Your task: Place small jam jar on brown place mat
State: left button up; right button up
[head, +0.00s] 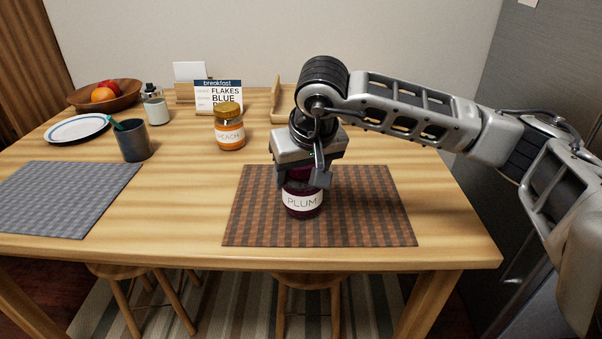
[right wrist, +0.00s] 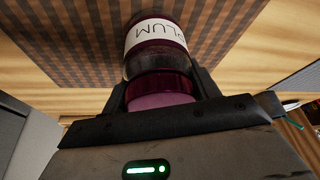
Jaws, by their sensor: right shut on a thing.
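A small plum jam jar (head: 302,202) with dark contents and a white PLUM label is upright at the brown checked place mat (head: 375,208) in the head view. My right gripper (head: 303,178) comes from above and is shut on the jar's lid. In the right wrist view, the jar (right wrist: 155,62) shows between the two fingers (right wrist: 165,95), with the mat (right wrist: 60,40) beyond it. I cannot tell whether the jar's base touches the mat. My left gripper is not in view.
A peach jar (head: 229,131) stands behind, left of the mat. A grey mat (head: 65,198), dark cup (head: 132,141), plate (head: 78,129), fruit bowl (head: 105,97), small bottle (head: 156,106) and breakfast sign (head: 218,93) occupy the left and back. The table's right side is clear.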

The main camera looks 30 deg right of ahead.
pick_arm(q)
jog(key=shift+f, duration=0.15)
pick_arm(e)
jog(key=o, duration=1.2)
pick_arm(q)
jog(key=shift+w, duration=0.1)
pick_arm(e)
jog(key=shift+s+r, duration=0.1)
jog(key=shift+r, duration=0.35)
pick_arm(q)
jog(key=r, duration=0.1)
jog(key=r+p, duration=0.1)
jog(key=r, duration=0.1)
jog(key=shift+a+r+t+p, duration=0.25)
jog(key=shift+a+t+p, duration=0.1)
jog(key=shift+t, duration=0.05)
pick_arm(e)
jog(key=v, duration=1.1)
jog(key=shift+s+a+r, duration=0.1)
